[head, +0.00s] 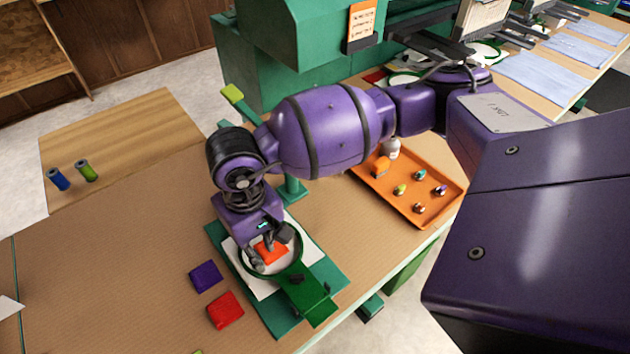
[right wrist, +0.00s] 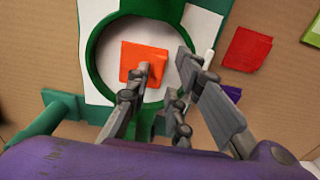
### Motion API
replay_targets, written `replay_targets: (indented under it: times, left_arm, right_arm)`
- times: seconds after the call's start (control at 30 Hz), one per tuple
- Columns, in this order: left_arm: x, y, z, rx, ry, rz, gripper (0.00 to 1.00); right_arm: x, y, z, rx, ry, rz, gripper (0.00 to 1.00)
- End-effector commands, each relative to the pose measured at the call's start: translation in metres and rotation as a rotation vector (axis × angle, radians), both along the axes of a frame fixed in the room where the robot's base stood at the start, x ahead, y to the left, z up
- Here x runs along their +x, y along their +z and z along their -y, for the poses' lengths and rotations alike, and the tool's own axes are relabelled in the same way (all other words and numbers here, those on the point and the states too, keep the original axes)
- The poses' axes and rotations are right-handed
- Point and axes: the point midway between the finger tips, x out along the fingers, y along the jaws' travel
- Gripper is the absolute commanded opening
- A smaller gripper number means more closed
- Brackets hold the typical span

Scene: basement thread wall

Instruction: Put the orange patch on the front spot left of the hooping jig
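The orange patch (head: 271,252) lies flat on white cloth inside the green hoop (head: 299,262) of the hooping jig (head: 335,283). It also shows in the right wrist view (right wrist: 132,55). My right gripper (head: 270,252) is low over the hoop. In the right wrist view its fingers (right wrist: 165,72) stand apart, one tip over the orange patch and the other to its right. My left gripper is not in view. Left of the jig lie a purple patch (head: 206,277) and a red patch (head: 225,310).
An orange tray (head: 440,205) with several small items stands right of the jig. Blue (head: 58,179) and green (head: 86,171) spools stand at the far left. A green machine (head: 270,60) stands behind. The table left of the patches is mostly clear.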

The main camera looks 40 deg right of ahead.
Motion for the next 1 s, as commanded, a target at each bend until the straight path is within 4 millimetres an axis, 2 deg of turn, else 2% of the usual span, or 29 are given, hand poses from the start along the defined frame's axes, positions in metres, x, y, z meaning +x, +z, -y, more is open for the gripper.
replay_targets:
  times: [0.03,0.13,0.47,1.0]
  left_arm:
    - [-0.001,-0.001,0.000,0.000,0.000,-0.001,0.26]
    - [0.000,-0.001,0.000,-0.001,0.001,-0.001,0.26]
    - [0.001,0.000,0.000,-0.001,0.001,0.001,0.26]
    - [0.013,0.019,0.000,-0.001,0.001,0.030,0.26]
  right_arm:
    - [-0.002,-0.006,0.003,-0.008,-0.003,-0.008,0.13]
    - [-0.002,-0.006,0.004,-0.011,-0.003,-0.008,0.00]
    - [-0.001,-0.004,0.005,-0.015,-0.005,-0.008,0.00]
    - [0.001,0.033,0.002,-0.006,-0.001,0.001,0.00]
